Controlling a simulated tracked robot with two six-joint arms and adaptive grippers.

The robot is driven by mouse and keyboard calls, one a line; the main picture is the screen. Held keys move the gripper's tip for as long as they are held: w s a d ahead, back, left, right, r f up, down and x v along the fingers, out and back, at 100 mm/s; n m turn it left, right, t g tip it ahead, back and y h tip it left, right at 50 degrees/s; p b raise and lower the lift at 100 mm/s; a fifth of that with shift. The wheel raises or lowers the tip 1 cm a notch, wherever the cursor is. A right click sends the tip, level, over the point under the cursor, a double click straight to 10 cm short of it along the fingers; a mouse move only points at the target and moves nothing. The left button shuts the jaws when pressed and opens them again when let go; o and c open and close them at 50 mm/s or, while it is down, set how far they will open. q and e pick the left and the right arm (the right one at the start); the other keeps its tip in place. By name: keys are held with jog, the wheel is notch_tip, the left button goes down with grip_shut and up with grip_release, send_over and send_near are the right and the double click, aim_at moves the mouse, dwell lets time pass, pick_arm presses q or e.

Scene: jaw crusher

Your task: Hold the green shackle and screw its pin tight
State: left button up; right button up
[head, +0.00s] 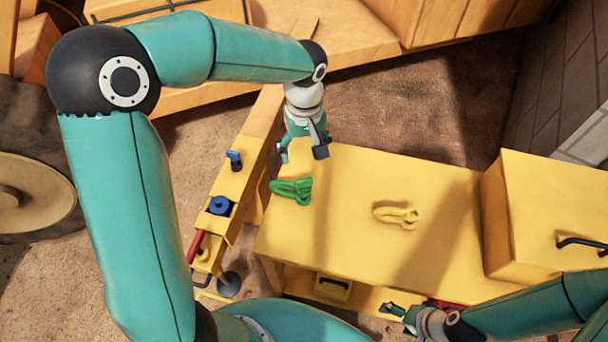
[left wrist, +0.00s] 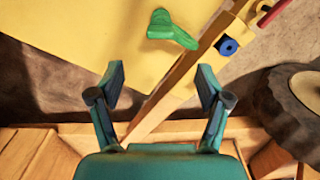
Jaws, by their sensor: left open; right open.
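The green shackle (head: 292,190) lies on the left end of the yellow table top (head: 350,235). It also shows at the top of the left wrist view (left wrist: 172,30), near the table's edge. Its pin cannot be made out separately. My left gripper (head: 301,158) is open and empty above the table's far left corner, apart from the shackle. Its two spread fingers show in the left wrist view (left wrist: 160,88) with nothing between them. My right gripper (head: 393,311) is open at the table's front side, low in the head view, and well away from the shackle.
A yellow shackle (head: 395,215) lies mid-table. A yellow box (head: 550,215) with a black handle stands at the right. A narrow yellow frame with a blue knob (head: 220,205) and a red part (head: 195,246) runs along the left. Bare table surrounds both shackles.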

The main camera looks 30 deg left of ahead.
aim_at(304, 179)
pick_arm(q)
notch_tip(304, 179, down, 13)
dwell(0.4)
jog(key=c, duration=1.2)
jog(key=o, duration=1.2)
jog(key=shift+r, duration=0.15)
